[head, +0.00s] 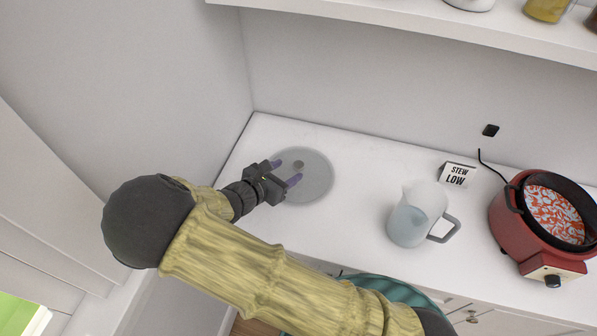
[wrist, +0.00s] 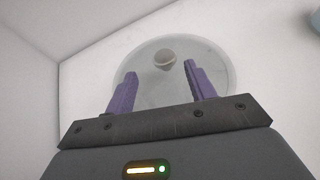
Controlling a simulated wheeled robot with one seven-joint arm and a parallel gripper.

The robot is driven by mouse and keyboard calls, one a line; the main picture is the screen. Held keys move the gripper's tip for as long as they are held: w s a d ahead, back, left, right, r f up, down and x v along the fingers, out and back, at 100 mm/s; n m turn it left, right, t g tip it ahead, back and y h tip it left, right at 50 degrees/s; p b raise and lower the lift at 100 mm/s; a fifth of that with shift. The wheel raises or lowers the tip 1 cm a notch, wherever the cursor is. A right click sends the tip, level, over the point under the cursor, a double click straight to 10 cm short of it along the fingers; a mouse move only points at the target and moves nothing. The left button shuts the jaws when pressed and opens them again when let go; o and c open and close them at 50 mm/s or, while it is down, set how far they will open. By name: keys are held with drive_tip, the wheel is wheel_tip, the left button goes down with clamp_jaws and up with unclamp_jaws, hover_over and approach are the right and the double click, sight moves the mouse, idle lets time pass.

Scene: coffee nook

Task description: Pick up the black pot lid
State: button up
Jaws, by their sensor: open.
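A round, see-through grey lid (head: 318,180) with a dark knob (head: 298,165) at its middle lies flat on the white counter near the left corner. In the wrist view the lid (wrist: 215,65) lies ahead of my gripper, and its knob (wrist: 164,60) shows just beyond and between the fingertips. My gripper (head: 284,171) has purple fingers, is open and empty, and is over the near-left part of the lid. In the wrist view my gripper (wrist: 161,70) has its fingers spread apart. I cannot tell how high the fingers are above the lid.
A clear jug (head: 408,222) with a grey handle stands right of the lid. A red slow cooker (head: 517,225) without a cover holds red-and-white contents at the far right. A "STEW LOW" sign (head: 457,174) stands behind them. A wall borders the left, and a shelf (head: 400,35) hangs above.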

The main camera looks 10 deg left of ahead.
sight(297, 166)
drive_tip(key=shift+w, duration=0.1)
drive_tip(key=x, duration=0.5)
drive_tip(key=shift+d+r, duration=0.25)
drive_tip(key=shift+d, duration=0.15)
drive_tip(key=shift+c, duration=0.4)
drive_tip(key=c, duration=1.1)
